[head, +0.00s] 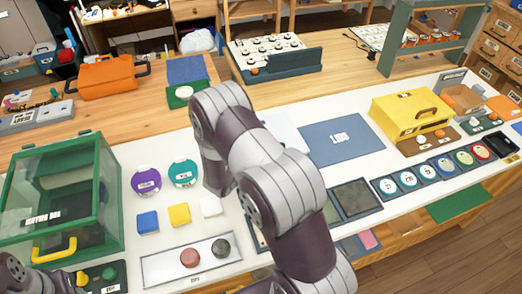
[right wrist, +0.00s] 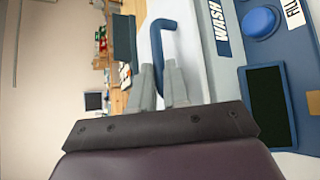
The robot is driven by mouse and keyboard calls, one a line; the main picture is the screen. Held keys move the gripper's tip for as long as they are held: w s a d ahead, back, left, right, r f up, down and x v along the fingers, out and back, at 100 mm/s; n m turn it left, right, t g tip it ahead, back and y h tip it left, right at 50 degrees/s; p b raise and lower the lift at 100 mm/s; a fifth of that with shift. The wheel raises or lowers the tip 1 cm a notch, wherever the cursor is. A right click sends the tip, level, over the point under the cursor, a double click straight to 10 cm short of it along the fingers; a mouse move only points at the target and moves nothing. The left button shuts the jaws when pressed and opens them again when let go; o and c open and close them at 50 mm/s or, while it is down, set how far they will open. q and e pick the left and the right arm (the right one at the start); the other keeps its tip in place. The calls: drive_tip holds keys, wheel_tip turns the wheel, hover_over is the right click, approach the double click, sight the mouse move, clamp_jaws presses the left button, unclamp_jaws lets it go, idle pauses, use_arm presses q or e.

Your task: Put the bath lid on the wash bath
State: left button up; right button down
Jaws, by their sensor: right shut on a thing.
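In the right wrist view a blue bent handle (right wrist: 170,24) lies between the fingertips of my right gripper (right wrist: 160,75), which is shut on it. I take it as the bath lid's handle; the lid plate is not clear to make out. A blue panel marked WASH (right wrist: 218,25), with a round blue button (right wrist: 260,22) beside a FILL label, stands to the right of the gripper, apart from it. The wash bath itself cannot be made out; my right arm covers the middle of the head view and hides this gripper there.
A green-framed glass box (head: 60,200) stands at the left. A blue LIDS mat (head: 342,140) lies bare right of my arm. A yellow box (head: 410,112) and several round dials are further right. A white tray (head: 160,270) holds red and dark discs in front.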

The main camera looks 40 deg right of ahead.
drive_tip(key=shift+f, duration=0.4)
drive_tip(key=c, duration=1.1)
unclamp_jaws()
drive_tip(key=shift+s, duration=0.1)
drive_tip(key=shift+r, duration=0.15)
